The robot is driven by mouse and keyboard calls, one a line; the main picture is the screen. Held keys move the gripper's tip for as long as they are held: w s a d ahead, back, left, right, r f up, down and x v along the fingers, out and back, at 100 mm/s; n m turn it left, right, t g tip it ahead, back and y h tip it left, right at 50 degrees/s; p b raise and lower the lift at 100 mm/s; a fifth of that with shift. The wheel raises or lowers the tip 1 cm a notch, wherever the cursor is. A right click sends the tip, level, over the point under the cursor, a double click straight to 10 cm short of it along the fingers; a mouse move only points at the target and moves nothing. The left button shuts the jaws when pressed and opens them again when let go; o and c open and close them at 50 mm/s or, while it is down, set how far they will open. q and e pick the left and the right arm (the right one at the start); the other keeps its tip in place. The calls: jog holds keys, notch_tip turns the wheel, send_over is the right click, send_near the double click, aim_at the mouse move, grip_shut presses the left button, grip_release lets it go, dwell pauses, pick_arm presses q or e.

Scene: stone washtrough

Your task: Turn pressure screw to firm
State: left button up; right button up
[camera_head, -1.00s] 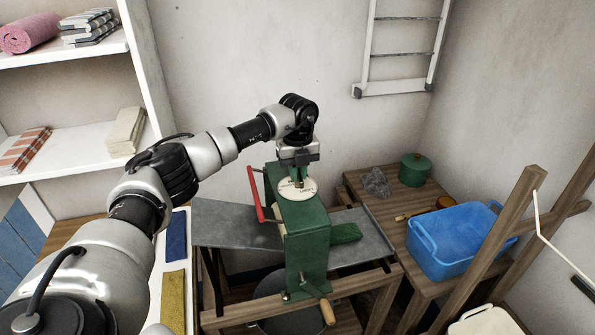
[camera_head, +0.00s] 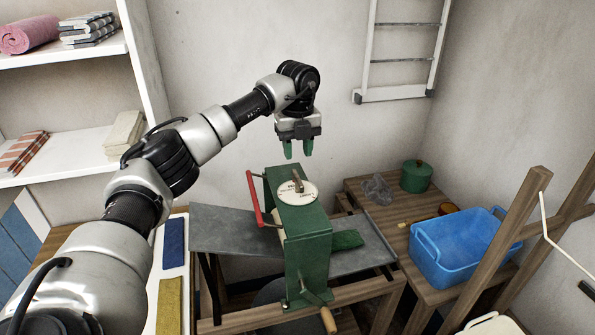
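The pressure screw (camera_head: 298,184) is a small brown-grey knob standing on a round white dial (camera_head: 310,191) with lettering. The lettering is too small to read surely. The dial sits on top of the green mangle (camera_head: 307,240). My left gripper (camera_head: 298,150) has green fingers pointing down, spread apart with nothing between them. It is above the screw and apart from it. My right gripper is not in view.
A red lever (camera_head: 255,198) stands at the mangle's left, and a wooden-handled crank (camera_head: 327,319) at its front. A grey metal tray (camera_head: 225,231) runs through it. A blue tub (camera_head: 455,250) and a green pot (camera_head: 416,176) stand at right.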

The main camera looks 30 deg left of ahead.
pick_arm(q)
notch_tip(320, 180, up, 3)
jog(key=shift+r, duration=0.15)
dwell(0.5)
